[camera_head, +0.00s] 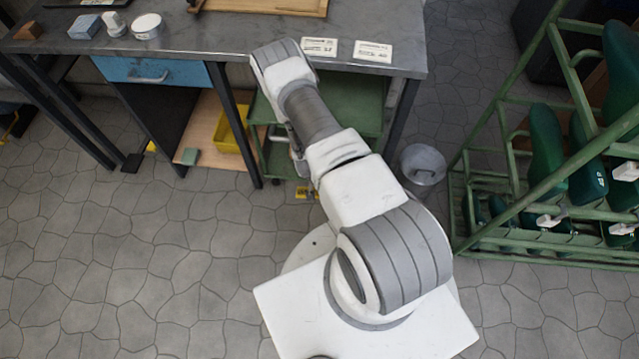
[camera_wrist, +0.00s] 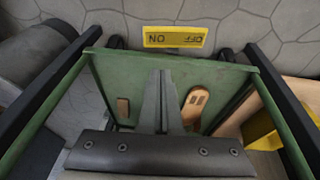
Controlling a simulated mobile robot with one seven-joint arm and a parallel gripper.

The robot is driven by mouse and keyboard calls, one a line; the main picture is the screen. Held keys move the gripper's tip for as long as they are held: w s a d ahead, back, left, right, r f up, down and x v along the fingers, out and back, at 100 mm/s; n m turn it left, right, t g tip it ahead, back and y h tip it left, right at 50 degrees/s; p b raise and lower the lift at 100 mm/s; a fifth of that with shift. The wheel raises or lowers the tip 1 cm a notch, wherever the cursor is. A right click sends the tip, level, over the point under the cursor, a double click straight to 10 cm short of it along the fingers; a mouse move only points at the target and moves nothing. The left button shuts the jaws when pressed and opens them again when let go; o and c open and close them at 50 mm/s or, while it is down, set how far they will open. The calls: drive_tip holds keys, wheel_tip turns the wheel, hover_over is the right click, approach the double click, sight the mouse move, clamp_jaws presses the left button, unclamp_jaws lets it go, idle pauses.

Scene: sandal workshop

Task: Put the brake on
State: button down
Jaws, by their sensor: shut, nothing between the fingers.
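A green trolley (camera_head: 352,112) stands at the workbench, partly behind my arm. In the wrist view its green shelf (camera_wrist: 140,85) lies below my gripper, between dark posts. A yellow plate marked ON and OFF (camera_wrist: 174,37) sits past the shelf edge, upside down in that view. It also shows low in the head view (camera_head: 306,193). Small dark parts flank the plate; I cannot tell which is the brake lever. My gripper (camera_wrist: 162,73) is shut and empty, its fingers over the shelf and pointing toward the plate. In the head view my gripper is mostly hidden behind my arm.
The metal workbench (camera_head: 215,35) is close beside my arm. A yellow bin (camera_head: 232,145) stands left of the trolley. A grey lidded can (camera_head: 422,165) and a green rack (camera_head: 500,205) stand to the right. Stone floor in front is clear.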

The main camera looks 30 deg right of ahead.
drive_tip(key=b+x, duration=0.1)
drive_tip(key=x, duration=0.3)
drive_tip(key=b+x, duration=0.2)
drive_tip(key=x, duration=0.1)
drive_tip(key=b+x, duration=0.2)
drive_tip(key=x, duration=0.2)
drive_tip(key=shift+s+f, duration=0.3)
drive_tip(key=shift+f, duration=0.1)
drive_tip(key=shift+s+d+f+b, duration=0.1)
drive_tip(key=shift+f+b, duration=0.25)
drive_tip(key=shift+f, duration=0.3)
drive_tip(key=shift+s+d+f+y, duration=0.1)
drive_tip(key=shift+s+d+y, duration=0.05)
drive_tip(key=shift+s+y, duration=0.15)
drive_tip(key=shift+d+f+t+y, duration=0.2)
drive_tip(key=shift+f+t+y, duration=0.1)
drive_tip(key=shift+t, duration=0.1)
drive_tip(key=shift+s+d+f, duration=0.35)
drive_tip(key=shift+d+f, duration=0.2)
drive_tip(key=shift+f, duration=0.05)
drive_tip(key=shift+r, duration=0.1)
